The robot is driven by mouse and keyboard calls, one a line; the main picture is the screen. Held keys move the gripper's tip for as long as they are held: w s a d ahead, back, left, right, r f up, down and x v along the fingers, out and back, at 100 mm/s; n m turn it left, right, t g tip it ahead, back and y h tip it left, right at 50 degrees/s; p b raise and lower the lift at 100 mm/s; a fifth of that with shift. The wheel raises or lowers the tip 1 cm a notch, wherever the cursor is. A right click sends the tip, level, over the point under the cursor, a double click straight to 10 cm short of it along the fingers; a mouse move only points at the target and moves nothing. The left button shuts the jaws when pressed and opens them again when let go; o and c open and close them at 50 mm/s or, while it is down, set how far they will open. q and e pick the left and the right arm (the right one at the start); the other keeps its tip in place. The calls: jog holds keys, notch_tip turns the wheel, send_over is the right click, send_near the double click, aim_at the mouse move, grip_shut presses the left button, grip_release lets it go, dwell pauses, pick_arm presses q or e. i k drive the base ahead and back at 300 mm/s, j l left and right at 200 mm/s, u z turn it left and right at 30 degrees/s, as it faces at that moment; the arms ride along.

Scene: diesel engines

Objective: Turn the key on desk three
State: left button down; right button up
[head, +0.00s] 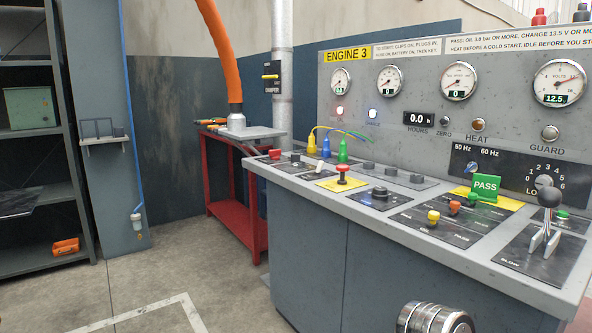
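Desk three is the grey control desk (262,172) with a yellow "ENGINE 3" label (347,55) on its upright panel. A dark round switch (380,193) stands on a black plate in the middle of the desk top. It may be the key switch, but it is too small to tell a key or its angle. A red push button (343,173) on a yellow plate stands to its left. Yellow, orange and green buttons stand to its right.
A lever (549,200) with a black knob stands at the desk's right end, near a green PASS sign (486,188). Blue, yellow and green plugs with cables stand at the back left. A red stand (233,210) is behind the desk. Floor at left is clear.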

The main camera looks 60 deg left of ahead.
aim_at(295, 158)
jog(key=u, duration=2.2)
jog(key=z, duration=0.4)
jog(key=i+j+z, duration=0.1)
jog(key=j+z, duration=0.15)
jog(key=z, duration=0.2)
jog(key=j+z, duration=0.3)
jog(key=z, duration=0.2)
jog(key=j+z, duration=0.3)
jog(key=z, duration=0.15)
